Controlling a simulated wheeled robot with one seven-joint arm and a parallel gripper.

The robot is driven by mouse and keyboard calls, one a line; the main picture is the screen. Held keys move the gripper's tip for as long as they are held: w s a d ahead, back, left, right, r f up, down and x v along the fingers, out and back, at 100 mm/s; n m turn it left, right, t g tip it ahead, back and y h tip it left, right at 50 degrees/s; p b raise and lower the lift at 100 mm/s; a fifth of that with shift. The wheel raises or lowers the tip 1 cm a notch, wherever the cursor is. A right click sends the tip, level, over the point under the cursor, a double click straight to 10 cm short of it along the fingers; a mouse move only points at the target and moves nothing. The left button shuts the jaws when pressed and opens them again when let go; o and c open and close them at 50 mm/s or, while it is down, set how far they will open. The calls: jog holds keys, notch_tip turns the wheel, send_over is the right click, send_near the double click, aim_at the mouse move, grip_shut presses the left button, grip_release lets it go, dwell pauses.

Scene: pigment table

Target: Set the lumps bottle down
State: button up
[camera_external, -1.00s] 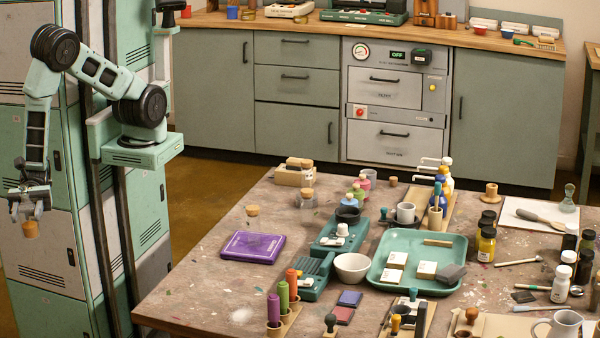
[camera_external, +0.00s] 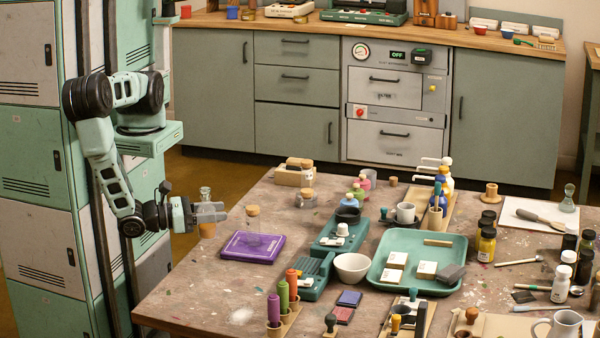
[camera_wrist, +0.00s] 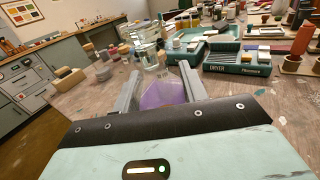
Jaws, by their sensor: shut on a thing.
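My gripper (camera_external: 213,213) points right, roughly level, at the table's left edge in the external view. It is shut on the lumps bottle (camera_external: 205,191). Clear glass shows above the fingers and a tan-brown part below them; whether that is cork or contents I cannot tell. The bottle looks about upright and held up in the air. A purple pad (camera_external: 237,247) lies just right of it, and a clear cork-topped jar (camera_external: 252,213) stands on its back part. In the wrist view, clear glass (camera_wrist: 154,62) shows between the fingertips; held bottle and jar are hard to separate there.
The paint-marked wooden table (camera_external: 190,290) is fairly bare in front of the pad. Colored sticks in a stand (camera_external: 283,310), a green device (camera_external: 337,233), a white bowl (camera_external: 352,267) and a teal tray (camera_external: 400,285) stand further right. Two low cork-topped items are behind.

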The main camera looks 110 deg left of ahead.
jog(key=a+r+n+g+y+b, duration=0.2)
jog(key=a+n+g+y, duration=0.3)
jog(key=a, duration=1)
jog(key=a+r+n+g+y+b, duration=0.3)
jog(key=a+n+g, duration=0.3)
jog(key=a, duration=0.8)
jog(key=shift+m+g, duration=0.5)
jog(key=shift+m, duration=0.2)
jog(key=f, duration=1)
jog(key=shift+w+a, duration=0.1)
jog(key=shift+a, duration=0.1)
jog(key=shift+b, duration=0.3)
jog(key=o, duration=1)
jog(key=shift+f, duration=0.1)
jog(key=shift+d, duration=0.1)
jog(key=d, duration=0.4)
jog(key=s+d+b, duration=0.1)
jog(key=d, duration=0.2)
jog(key=s+d, duration=0.1)
jog(key=d, duration=0.3)
jog(key=shift+s+d, duration=0.15)
jog(key=shift+d, duration=0.15)
